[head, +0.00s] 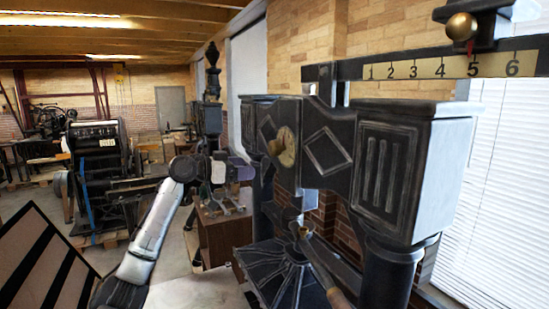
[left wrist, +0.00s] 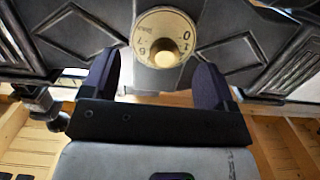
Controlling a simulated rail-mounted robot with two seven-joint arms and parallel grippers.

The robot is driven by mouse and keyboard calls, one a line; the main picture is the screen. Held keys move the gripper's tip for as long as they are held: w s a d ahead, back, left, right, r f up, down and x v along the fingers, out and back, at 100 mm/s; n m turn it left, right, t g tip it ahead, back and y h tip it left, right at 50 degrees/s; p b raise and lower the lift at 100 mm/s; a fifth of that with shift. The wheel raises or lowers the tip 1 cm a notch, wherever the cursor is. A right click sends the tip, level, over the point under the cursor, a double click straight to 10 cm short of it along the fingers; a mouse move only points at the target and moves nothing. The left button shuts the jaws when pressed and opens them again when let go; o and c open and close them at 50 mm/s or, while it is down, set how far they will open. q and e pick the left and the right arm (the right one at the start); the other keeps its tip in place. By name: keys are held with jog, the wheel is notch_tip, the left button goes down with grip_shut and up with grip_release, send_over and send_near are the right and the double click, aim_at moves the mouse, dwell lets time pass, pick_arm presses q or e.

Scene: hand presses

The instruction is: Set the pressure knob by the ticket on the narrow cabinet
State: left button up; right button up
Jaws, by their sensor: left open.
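The pressure knob is a small brass knob (head: 275,147) on a pale round dial (head: 287,145) on the front of the black iron press (head: 330,150). In the left wrist view the brass knob (left wrist: 166,53) sits at the centre of the dial (left wrist: 150,22), whose digits 0, 1, 6 and 7 show in part. The dial's setting cannot be read surely. My left gripper (head: 246,168) is just in front of the dial. In the wrist view its dark fingers (left wrist: 155,75) are open, with gaps either side of the knob. I see no readable ticket. My right gripper is out of view.
A brass number scale (head: 440,67) runs along the press's top beam, with a red pointer by 5 and a brass ball (head: 461,27) above. A brown cabinet (head: 222,232) stands behind my left arm. Another black press (head: 97,165) stands further left.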

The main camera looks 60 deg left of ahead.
aim_at(270, 149)
pick_arm(q)
notch_tip(270, 149, up, 4)
jog(key=s+a+t, duration=0.1)
jog(key=a, duration=0.1)
jog(key=w+p, duration=0.2)
jog(key=w, duration=0.1)
jog(key=w+d+p, duration=0.1)
jog(key=w+p, duration=0.1)
jog(key=w, duration=0.2)
jog(key=w+p, duration=0.2)
jog(key=w, duration=0.2)
jog(key=shift+w+d+r+p, duration=0.1)
jog(key=shift+w+d+p, duration=0.05)
jog(key=shift+d+p, duration=0.15)
jog(key=shift+w, duration=0.55)
jog(key=shift+c, duration=0.5)
jog(key=c, duration=0.8)
jog(key=shift+d+n, duration=0.1)
jog(key=shift+n, duration=0.3)
